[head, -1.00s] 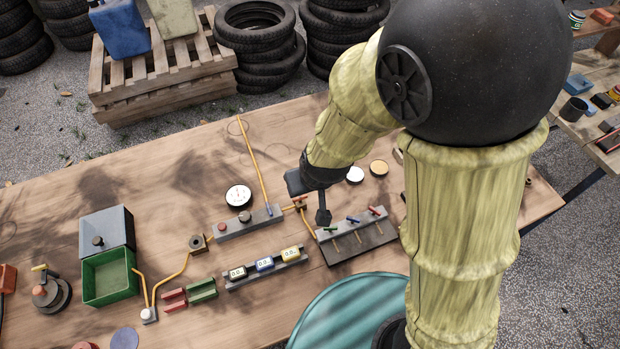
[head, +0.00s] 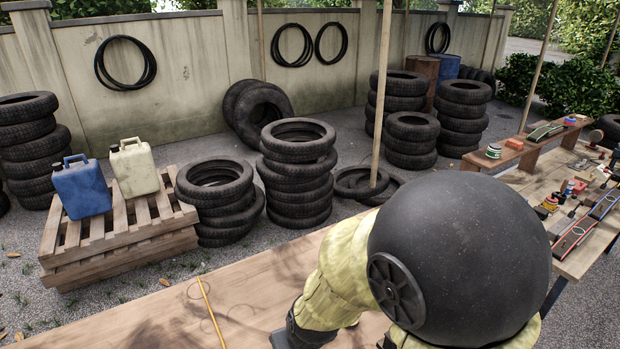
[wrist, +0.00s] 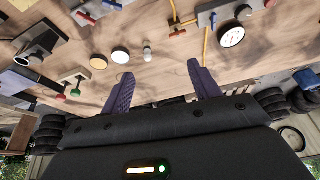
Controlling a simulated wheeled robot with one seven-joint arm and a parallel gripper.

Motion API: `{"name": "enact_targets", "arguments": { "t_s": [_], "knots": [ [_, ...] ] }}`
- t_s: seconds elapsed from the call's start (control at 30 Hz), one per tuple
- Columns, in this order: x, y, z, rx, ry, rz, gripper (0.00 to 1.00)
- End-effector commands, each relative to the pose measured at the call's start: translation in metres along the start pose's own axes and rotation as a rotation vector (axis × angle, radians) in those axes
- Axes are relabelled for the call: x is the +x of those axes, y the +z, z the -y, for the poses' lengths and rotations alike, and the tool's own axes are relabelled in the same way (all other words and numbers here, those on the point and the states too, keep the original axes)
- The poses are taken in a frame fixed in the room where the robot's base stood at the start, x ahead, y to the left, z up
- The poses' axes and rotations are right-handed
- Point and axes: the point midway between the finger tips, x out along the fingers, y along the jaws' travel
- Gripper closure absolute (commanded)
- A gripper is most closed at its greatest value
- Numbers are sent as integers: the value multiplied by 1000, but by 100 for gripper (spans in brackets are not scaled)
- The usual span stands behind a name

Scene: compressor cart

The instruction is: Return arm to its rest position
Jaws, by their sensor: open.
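My gripper (wrist: 158,92) shows in the wrist view with its two dark fingers spread apart and nothing between them. The wrist view looks over the wooden workbench (wrist: 160,38), with the fingers apart from the items on it. In the head view my arm rises at the lower right over the workbench (head: 150,310). My gripper is out of sight there, below the picture or behind my arm.
In the wrist view a round gauge (wrist: 231,36), a white disc (wrist: 120,55) and a tan disc (wrist: 98,62) lie on the bench. In the head view stacked tires (head: 297,170), a pallet (head: 120,235) with two jerrycans, and a second bench (head: 585,250) at right stand around.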

Motion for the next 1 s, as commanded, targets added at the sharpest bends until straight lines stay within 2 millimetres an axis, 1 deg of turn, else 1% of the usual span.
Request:
{"name": "enact_targets", "arguments": {
  "t_s": [0.03, 0.2, 0.4, 0.53, 0.6, 0.7, 1.0],
  "knots": [
    [-6, 2, -17, 42, 10, 6, 38],
    [-23, 17, -64, 155, 41, 40, 38],
    [-46, 42, -112, 285, 88, 79, 38],
    [-60, 61, -138, 363, 121, 103, 38],
    [-66, 70, -147, 392, 135, 115, 38],
    [-71, 76, -154, 413, 146, 124, 38],
    [-71, 78, -155, 417, 147, 127, 38]
  ]
}}
